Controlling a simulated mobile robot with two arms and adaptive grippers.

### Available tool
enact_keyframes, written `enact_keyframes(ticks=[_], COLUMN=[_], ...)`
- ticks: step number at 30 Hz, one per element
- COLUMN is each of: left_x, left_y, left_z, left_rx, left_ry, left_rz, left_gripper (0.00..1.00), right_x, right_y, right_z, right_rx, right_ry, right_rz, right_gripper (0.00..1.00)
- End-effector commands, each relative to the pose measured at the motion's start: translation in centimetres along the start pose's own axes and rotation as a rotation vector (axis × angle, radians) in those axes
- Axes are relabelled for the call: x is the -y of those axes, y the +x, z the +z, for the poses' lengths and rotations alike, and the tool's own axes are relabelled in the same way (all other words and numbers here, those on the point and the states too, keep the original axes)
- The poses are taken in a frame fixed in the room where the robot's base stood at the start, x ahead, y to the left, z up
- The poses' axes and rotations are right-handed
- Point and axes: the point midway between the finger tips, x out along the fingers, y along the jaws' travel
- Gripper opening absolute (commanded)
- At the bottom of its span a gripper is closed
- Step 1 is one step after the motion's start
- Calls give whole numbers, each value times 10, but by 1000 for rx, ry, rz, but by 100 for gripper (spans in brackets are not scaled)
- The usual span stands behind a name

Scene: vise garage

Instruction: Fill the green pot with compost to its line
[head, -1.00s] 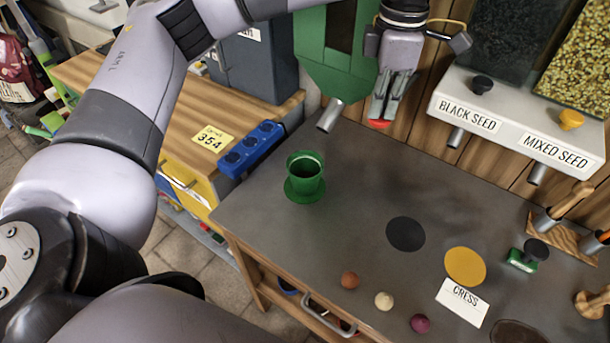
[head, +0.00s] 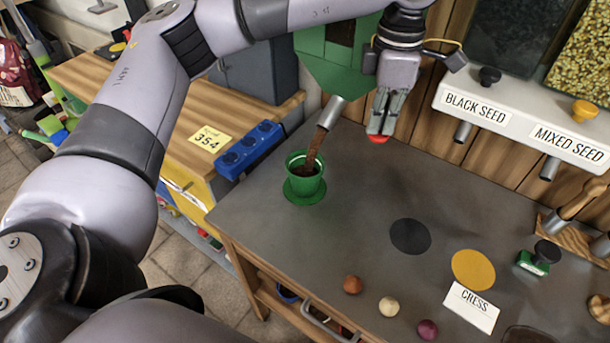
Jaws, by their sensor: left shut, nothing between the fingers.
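The green pot (head: 304,186) stands upright in its green saucer on the grey bench, under the metal spout (head: 331,112) of the green dispenser (head: 335,62). Brown compost (head: 316,145) is pouring from the spout into the pot. Dark compost shows inside the pot, but its level against any line cannot be made out. My left gripper (head: 379,132) is shut, pointing down to the right of the spout. Its tips are at a red piece (head: 378,139) of the dispenser, which they largely cover. My right gripper is not in view.
A black disc (head: 410,236), a yellow disc (head: 473,269), a CRESS card (head: 470,307) and several small balls lie on the bench. Black seed and mixed seed dispensers (head: 520,125) hang at the right. A blue socket block (head: 249,150) is left of the pot.

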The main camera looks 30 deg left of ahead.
Motion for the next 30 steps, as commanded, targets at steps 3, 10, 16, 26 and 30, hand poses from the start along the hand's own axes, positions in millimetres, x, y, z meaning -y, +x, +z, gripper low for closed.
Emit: enact_keyframes(ticks=[3, 10, 16, 26, 30], left_x=[0, 0, 0, 0, 0], left_y=[1, -10, -26, -53, -64], left_z=[0, 0, 0, 0, 0], left_rx=[-3, -3, -2, -1, -1], left_ry=[0, 0, 0, 0, 0], left_rz=[-2, -2, -2, -1, -1], left_gripper=[0, 0, 0, 0, 0], right_x=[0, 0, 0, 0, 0], right_y=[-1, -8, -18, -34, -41], right_z=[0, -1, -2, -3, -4], right_rx=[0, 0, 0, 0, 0], right_ry=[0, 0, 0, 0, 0], right_rz=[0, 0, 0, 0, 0], right_gripper=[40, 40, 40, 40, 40])
